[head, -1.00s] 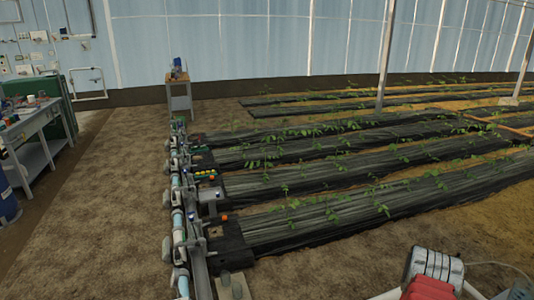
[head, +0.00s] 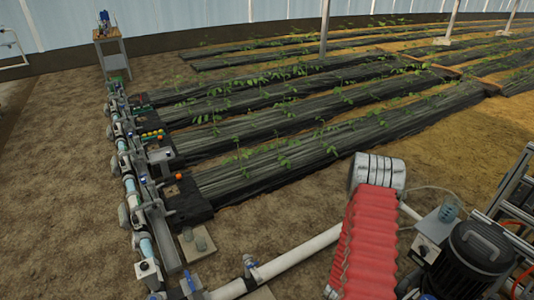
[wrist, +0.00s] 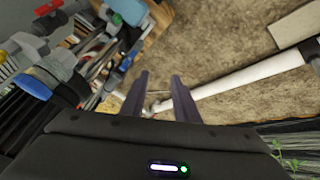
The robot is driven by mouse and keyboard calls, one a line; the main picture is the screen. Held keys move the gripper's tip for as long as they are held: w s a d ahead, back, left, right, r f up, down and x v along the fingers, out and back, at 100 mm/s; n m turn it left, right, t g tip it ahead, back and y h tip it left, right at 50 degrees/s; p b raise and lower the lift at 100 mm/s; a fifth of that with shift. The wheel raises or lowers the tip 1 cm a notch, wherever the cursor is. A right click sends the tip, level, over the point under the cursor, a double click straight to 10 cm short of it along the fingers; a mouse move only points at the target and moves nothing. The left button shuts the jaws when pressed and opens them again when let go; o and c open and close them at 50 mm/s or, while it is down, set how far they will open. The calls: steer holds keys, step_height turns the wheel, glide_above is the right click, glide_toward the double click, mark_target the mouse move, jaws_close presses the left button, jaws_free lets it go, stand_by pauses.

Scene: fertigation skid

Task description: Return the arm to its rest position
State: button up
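My gripper (wrist: 157,88) shows in the wrist view as two dark fingers standing well apart. Nothing is between them. Brown soil lies beyond the fingertips, with a white pipe (wrist: 240,80) crossing behind and to the right of them. The dark wrist housing fills the bottom of that view. I cannot make out my gripper in the head view, so the arm's full pose is hidden.
In the head view a pipe line with valves (head: 128,160) runs along the left. Planted beds (head: 300,140) lie beyond. In the wrist view, blue and red fittings (wrist: 60,68) crowd the left.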

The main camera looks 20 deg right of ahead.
steer(key=w+a+r+n+y, duration=0.1)
steer(key=w+a+r+y, duration=0.25)
steer(key=a+r, duration=0.5)
steer(key=w+a+r+n+y, duration=0.2)
steer(key=w+a+r+y, duration=0.15)
steer(key=a+r, duration=0.55)
steer(key=s+a+r+n+t, duration=0.1)
steer(key=a+r, duration=0.4)
steer(key=r, duration=0.6)
steer(key=s+a+r+n+t, duration=0.1)
steer(key=s+a+r+n, duration=0.2)
steer(key=r, duration=0.9)
steer(key=s+a+r+n+t, duration=0.2)
steer(key=s+a+r, duration=0.2)
steer(key=a+r, duration=0.3)
step_height(320, 180, up, 5)
steer(key=shift+a+r+n+h, duration=0.1)
steer(key=shift+a+n+h, duration=0.2)
steer(key=shift+a, duration=0.1)
